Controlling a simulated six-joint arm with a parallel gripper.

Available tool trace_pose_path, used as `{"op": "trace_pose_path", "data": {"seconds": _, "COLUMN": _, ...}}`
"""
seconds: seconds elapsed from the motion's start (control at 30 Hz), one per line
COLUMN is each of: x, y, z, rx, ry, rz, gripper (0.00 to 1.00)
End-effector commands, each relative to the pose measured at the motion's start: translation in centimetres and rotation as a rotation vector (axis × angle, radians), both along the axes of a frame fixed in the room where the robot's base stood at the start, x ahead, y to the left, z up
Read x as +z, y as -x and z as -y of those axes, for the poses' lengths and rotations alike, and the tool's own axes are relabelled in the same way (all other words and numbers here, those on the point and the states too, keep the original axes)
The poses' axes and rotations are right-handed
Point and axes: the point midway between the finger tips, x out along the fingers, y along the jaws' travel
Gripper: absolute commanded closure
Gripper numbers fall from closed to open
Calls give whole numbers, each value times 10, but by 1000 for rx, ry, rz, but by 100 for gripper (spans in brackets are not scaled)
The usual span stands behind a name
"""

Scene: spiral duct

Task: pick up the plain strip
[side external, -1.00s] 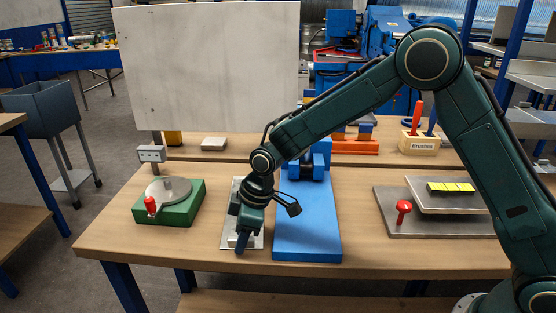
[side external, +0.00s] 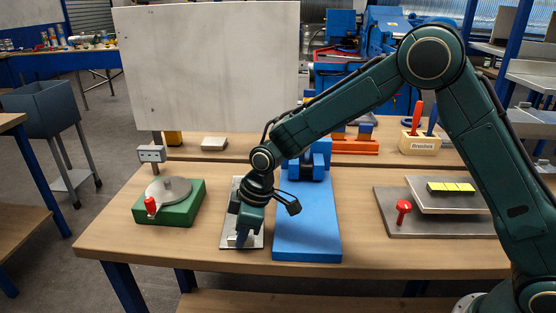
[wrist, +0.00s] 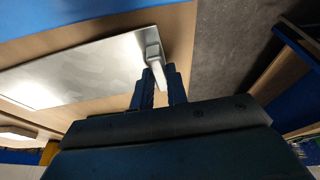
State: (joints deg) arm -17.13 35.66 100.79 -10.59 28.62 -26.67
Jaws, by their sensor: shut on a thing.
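The plain strip (side external: 256,234) is a flat, bare, silvery metal sheet. It lies on the wooden table between the green block and the blue board. The wrist view shows its smooth face (wrist: 85,72) and a pale grey tab (wrist: 154,48) at its near end. My gripper (side external: 241,241) points down at this near end. In the wrist view my gripper (wrist: 158,80) has its two dark fingers shut on the pale grey tab. My gripper and wrist hide part of the strip in the side view. The strip looks flat on the table, with no visible gap under it.
A green block (side external: 185,211) with a grey disc and red knob stands to the left. A blue board (side external: 307,225) lies close on the right. Further right is a grey plate (side external: 425,226) with a red knob and a yellow-marked raised piece. The table's front edge is near.

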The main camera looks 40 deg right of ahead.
Motion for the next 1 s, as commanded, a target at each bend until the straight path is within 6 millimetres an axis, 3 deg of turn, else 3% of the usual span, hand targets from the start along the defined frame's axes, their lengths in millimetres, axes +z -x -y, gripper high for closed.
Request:
{"op": "trace_pose_path", "data": {"seconds": 0.27, "x": 29, "y": -1, "z": 0, "rx": 1, "ry": -2, "rz": 7, "gripper": 100}}
{"op": "trace_pose_path", "data": {"seconds": 0.8, "x": 135, "y": -1, "z": 0, "rx": 0, "ry": -1, "rz": 6, "gripper": 100}}
{"op": "trace_pose_path", "data": {"seconds": 1.0, "x": 163, "y": -1, "z": 0, "rx": 0, "ry": -1, "rz": 5, "gripper": 100}}
